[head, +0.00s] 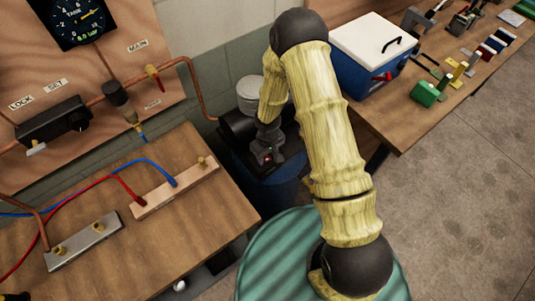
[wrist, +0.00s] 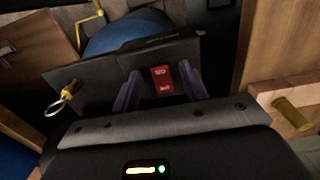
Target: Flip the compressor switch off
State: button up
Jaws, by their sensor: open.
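The compressor, a dark blue tank (head: 285,190) with a black top, stands in the gap between the two benches, partly behind my arm. In the wrist view its blue tank (wrist: 125,38) shows behind a dark panel (wrist: 95,85). A red rocker switch (wrist: 162,79) with small pale markings sits on that panel. My gripper (wrist: 159,74) is open, with its two purple fingers on either side of the switch; I cannot tell whether they touch it. In the head view my gripper (head: 267,152) points down at the compressor, and its fingertips are hard to make out.
A ring pull on a brass fitting (wrist: 68,92) is left of the switch. The left bench (head: 140,235) carries hoses and metal blocks. A gauge (head: 80,18) and valves are on the wall panel. A blue and white cooler (head: 370,55) and tools stand on the right bench.

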jog(key=shift+f, duration=0.1)
grip_shut()
jog(key=shift+p, duration=0.3)
jog(key=shift+w+a+r+g+h+p, duration=0.2)
jog(key=shift+g+h+p, duration=0.25)
jog(key=shift+p, duration=0.7)
jog(key=shift+w+f+g, duration=0.1)
jog(key=shift+g, duration=0.35)
jog(key=shift+g+h, duration=0.3)
jog(key=shift+h, duration=0.05)
